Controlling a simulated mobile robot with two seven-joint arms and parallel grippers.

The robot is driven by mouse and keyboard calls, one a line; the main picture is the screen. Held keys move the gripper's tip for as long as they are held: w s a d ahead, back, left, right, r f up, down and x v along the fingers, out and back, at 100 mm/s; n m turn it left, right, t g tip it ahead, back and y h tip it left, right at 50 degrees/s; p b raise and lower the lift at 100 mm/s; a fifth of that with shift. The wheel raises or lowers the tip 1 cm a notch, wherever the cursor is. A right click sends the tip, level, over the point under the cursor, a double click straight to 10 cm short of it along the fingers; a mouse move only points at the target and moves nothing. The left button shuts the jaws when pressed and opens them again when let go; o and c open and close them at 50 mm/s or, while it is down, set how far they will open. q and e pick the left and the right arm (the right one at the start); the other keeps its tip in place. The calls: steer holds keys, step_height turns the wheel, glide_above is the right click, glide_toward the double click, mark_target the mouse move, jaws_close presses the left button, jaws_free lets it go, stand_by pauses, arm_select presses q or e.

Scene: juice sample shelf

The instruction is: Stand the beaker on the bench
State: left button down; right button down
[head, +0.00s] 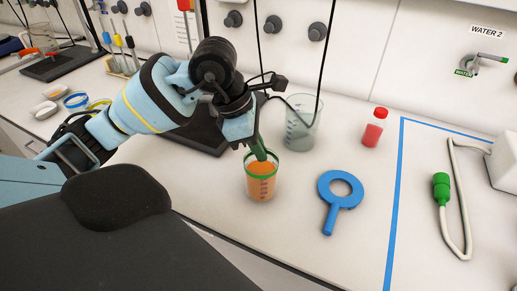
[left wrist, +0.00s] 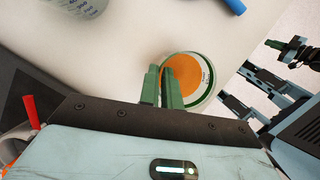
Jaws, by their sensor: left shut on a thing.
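The beaker (head: 261,187) is a clear cup with a green rim band, dark markings and orange juice inside. It is upright, at the front of the bench (head: 225,185) in the head view. My left gripper (head: 259,153) comes down from above and is shut on the beaker's rim. In the left wrist view the green fingers (left wrist: 160,88) meet at the near wall of the beaker (left wrist: 205,99). I cannot tell whether its base touches the bench. My right gripper is out of the head view; dark parts at the left wrist view's right edge may belong to it.
A larger clear beaker (head: 300,130) stands behind, with a red-capped bottle (head: 374,128) to its right. A blue ring with a handle (head: 340,190) lies right of the orange beaker. Blue tape (head: 396,190) and a green-ended hose (head: 441,188) are farther right.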

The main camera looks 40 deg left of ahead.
arm_select(q)
steer(key=shift+f, duration=0.4)
steer(key=shift+f, duration=0.2)
steer(key=c, duration=1.6)
jaws_free()
steer(key=shift+r, duration=0.1)
steer(key=v, duration=1.2)
steer(key=shift+p, duration=0.4)
steer(key=shift+d, duration=0.1)
